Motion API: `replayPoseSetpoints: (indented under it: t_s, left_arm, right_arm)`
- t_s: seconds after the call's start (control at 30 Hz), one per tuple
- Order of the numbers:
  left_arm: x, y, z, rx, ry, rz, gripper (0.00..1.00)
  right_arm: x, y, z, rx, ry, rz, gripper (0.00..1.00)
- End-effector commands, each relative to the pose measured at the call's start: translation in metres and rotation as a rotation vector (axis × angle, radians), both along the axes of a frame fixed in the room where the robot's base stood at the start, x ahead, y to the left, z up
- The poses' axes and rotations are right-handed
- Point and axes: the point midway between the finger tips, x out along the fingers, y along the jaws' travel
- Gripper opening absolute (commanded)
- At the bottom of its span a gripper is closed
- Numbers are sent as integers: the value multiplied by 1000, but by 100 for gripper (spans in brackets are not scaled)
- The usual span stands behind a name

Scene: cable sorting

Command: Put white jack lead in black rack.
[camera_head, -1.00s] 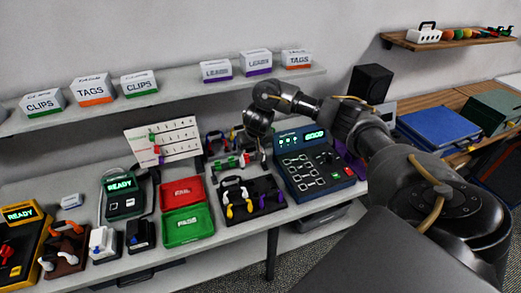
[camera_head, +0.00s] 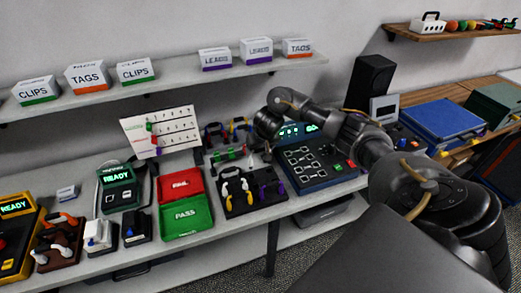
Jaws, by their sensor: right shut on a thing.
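The black rack (camera_head: 236,208) lies flat near the front edge of the bench, left of the dark blue test unit. White, yellow and purple lead parts show on it. My right gripper (camera_head: 263,151) points down behind the rack's far edge, beside the test unit. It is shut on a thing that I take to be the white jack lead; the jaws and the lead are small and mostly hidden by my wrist. My left gripper is not in view.
The dark blue test unit (camera_head: 318,171) stands close on the right. Red (camera_head: 181,184) and green (camera_head: 187,216) trays lie left of the rack. A rear holder with coloured leads (camera_head: 228,133) stands behind. A shelf with boxes (camera_head: 215,59) runs above.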

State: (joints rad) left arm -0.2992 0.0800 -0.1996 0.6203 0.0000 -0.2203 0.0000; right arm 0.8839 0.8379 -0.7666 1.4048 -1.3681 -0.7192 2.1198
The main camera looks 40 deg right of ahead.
Motion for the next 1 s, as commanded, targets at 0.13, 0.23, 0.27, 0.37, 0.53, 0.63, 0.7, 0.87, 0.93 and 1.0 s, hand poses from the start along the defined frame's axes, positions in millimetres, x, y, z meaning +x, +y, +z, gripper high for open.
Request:
replayPoseSetpoints:
  t_s: [0.13, 0.23, 0.27, 0.37, 0.53, 0.63, 0.7, 0.87, 0.93, 1.0]
  left_arm:
    - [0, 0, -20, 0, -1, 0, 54]
    - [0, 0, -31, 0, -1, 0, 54]
    - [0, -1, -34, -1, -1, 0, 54]
    - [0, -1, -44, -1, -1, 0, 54]
    - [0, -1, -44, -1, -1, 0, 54]
    - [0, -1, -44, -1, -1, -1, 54]
    - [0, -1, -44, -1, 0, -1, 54]
    - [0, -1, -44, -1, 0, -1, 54]
    - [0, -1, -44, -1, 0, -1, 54]
    - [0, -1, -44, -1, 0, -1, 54]
  right_arm:
    - [0, 0, -15, -1, 0, 1, 48]
    - [0, 0, -23, 0, 0, 0, 48]
    - [0, 0, -25, 0, 0, -1, 48]
    - [0, 0, -32, 0, -1, 0, 48]
    - [-1, 0, -39, 0, 3, -1, 48]
    - [0, 0, -43, 0, 1, 0, 48]
    - [0, 0, -44, 0, 0, 0, 48]
    - [0, 0, -44, 0, 0, 0, 48]
    - [0, 0, -45, 0, 0, 0, 48]
    - [0, 0, -45, 0, 0, 0, 48]
